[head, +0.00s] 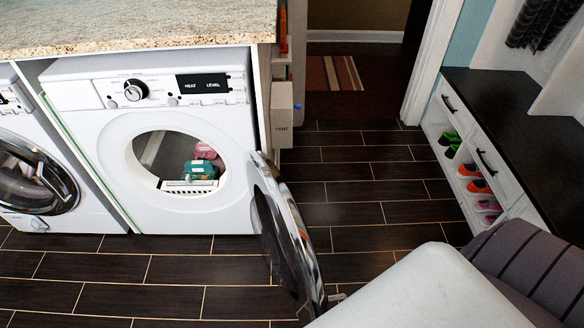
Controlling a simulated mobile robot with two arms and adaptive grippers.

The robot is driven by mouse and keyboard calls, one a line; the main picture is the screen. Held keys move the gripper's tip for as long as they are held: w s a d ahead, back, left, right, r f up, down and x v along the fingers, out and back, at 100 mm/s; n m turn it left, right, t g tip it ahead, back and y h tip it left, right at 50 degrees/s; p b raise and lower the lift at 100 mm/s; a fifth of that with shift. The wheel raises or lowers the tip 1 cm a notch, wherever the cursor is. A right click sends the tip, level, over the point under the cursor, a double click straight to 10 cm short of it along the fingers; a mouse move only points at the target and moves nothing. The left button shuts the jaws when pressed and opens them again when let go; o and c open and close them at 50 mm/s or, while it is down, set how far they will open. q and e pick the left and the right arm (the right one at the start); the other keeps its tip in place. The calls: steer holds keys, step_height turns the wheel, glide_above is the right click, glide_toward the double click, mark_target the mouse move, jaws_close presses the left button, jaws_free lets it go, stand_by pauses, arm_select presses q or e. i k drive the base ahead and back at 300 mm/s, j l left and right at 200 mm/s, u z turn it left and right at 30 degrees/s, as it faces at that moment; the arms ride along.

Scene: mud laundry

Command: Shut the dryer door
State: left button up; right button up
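The dryer (186,102) is the white front loader under the counter. Its round door (284,232) stands wide open, swung out to the right of the opening and seen nearly edge-on. The door has a shiny rim and dark glass. Through the round opening, teal and pink items (203,165) show inside the drum. Neither gripper shows in the head view. A large pale rounded shape at the bottom right partly covers the floor beside the door's lower end.
A second front loader (35,180) stands at left with its round door shut. A granite counter (135,25) lies above. A white bench (476,160) with shoes stands right. Dark tiled floor (350,190) is clear between the door and bench.

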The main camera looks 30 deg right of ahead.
mark_target(303, 285)
steer(key=l+u, duration=0.25)
steer(key=l, duration=0.8)
steer(key=k+l+u, duration=0.1)
steer(key=l+u, duration=0.15)
steer(key=l, duration=0.75)
steer(key=k+l+u, duration=0.35)
steer(key=k+l, duration=0.45)
